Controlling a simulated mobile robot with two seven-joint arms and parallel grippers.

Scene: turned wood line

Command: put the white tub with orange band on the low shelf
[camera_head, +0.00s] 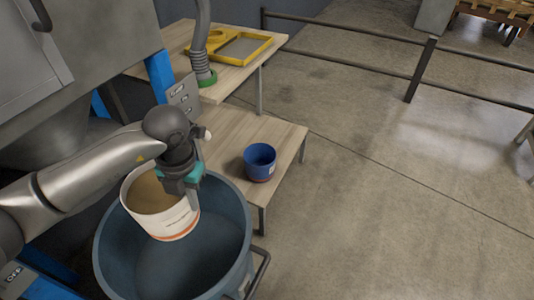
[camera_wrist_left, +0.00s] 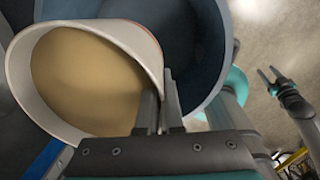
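The white tub with an orange band (camera_head: 172,222) hangs tilted in the mouth of a large blue bin, with tan material inside. It also fills the left of the left wrist view (camera_wrist_left: 118,35). My left gripper (camera_head: 183,180) is shut on the tub's rim, with the wall between its fingers. The low shelf (camera_head: 225,140) is the lower wooden top to the right of the tub, beyond the bin. My right gripper (camera_wrist_left: 271,80) shows only in the left wrist view, at the right, with its fingers apart and empty.
The blue bin (camera_head: 232,200) has a handle at its front right. A dark blue tub (camera_head: 259,162) stands on the low shelf's right part. A higher table behind holds a yellow-framed sieve (camera_head: 235,46) near a grey hose (camera_head: 200,45). A grey machine (camera_head: 75,50) is at left.

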